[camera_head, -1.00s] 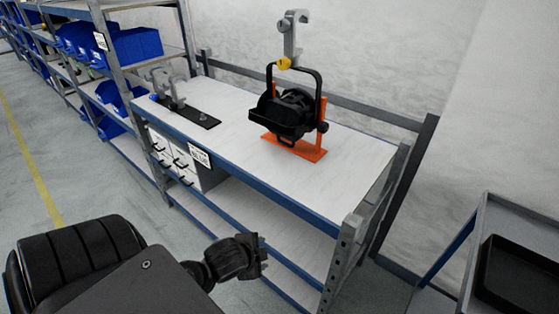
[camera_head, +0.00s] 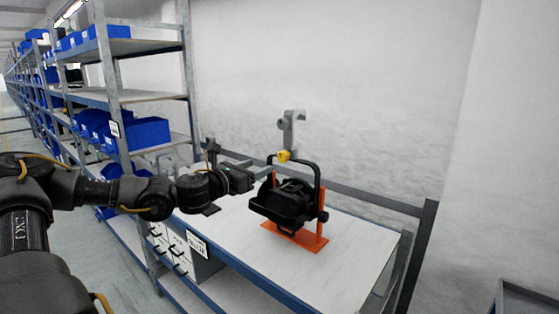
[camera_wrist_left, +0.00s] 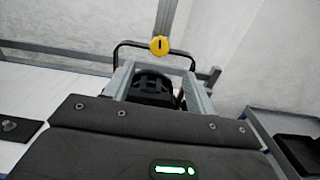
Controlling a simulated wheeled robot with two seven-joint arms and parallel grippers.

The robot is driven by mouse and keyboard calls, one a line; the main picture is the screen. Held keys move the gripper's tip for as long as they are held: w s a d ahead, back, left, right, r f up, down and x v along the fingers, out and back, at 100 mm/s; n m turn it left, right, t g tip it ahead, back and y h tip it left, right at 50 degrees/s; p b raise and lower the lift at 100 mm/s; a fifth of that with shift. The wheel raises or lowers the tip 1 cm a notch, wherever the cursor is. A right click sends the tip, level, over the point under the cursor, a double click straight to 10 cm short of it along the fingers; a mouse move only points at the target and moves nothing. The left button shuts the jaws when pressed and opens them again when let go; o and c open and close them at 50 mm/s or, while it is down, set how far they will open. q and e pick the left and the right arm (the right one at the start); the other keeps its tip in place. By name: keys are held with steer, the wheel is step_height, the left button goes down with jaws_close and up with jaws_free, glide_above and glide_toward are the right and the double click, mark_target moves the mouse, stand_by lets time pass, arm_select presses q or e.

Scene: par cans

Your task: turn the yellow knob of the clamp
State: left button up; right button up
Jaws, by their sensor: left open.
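The yellow knob (camera_head: 284,156) sits at the foot of the grey hook clamp (camera_head: 290,130), which stands upright on top of the black par can's yoke. The black par can (camera_head: 286,204) rests on an orange stand (camera_head: 297,238) on the bench. My left gripper (camera_head: 262,172) reaches in from the left and is just left of the knob and a little lower. In the left wrist view the knob (camera_wrist_left: 159,45) shows ahead, above and between the two grey fingers (camera_wrist_left: 158,80), which are apart with nothing between them. The knob has a dark slot. My right gripper is not in view.
The white-topped bench (camera_head: 340,262) has free room right of the stand. A dark plate (camera_wrist_left: 18,130) lies on the bench at the left of the wrist view. Shelving with blue bins (camera_head: 140,133) stands at the left. A black tray (camera_wrist_left: 300,152) is at the right.

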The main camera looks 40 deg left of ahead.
mark_target(281, 158)
arm_select(q)
steer(key=w+p, duration=0.7)
steer(key=w, duration=0.3)
steer(key=shift+a+r, duration=0.1)
steer(key=shift+w, duration=0.45)
steer(key=c, duration=1)
steer(key=shift+f, duration=0.2)
